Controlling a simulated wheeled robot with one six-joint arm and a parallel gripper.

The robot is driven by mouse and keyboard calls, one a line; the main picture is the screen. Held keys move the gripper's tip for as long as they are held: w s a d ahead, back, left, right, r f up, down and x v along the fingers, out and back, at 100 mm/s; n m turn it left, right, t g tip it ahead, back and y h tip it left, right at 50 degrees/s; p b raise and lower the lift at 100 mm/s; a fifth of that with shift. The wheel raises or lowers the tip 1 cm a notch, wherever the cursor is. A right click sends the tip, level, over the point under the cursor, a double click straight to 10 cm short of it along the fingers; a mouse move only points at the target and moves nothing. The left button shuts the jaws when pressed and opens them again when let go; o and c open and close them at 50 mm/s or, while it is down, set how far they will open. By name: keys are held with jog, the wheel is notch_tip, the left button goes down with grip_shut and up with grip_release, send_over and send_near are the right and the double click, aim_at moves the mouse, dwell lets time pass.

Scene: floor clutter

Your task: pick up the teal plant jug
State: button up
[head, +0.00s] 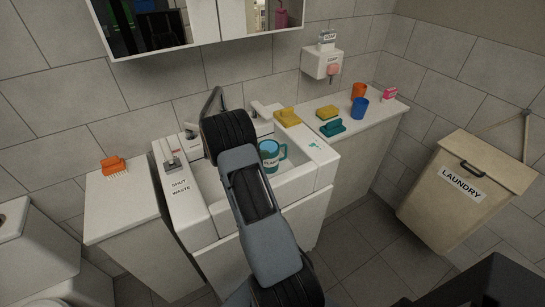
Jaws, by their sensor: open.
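The teal plant jug (268,146) stands in the white sink (318,172), in the middle of the head view. It has a pale band with dark lettering, and its handle shows on the right. My arm crosses in front of the sink and covers part of the basin just left of the jug. My gripper's fingers do not show; the visible far end of my arm is a black ridged joint beside the jug. I cannot tell whether any part of my arm touches the jug.
A faucet (212,101) rises behind my arm. On the right counter are a teal brush (332,128), yellow sponge (327,112), blue cup (360,107) and orange cup (359,92). A mirror cabinet (208,22) hangs above. A laundry hamper (450,211) stands right; floor between is clear.

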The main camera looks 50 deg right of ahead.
aim_at(276, 146)
jog(key=shift+x, duration=2.75)
jog(key=c, duration=1.6)
jog(key=shift+o, duration=0.2)
jog(key=shift+r, duration=0.1)
notch_tip(276, 146, up, 18)
jog(key=p, duration=0.1)
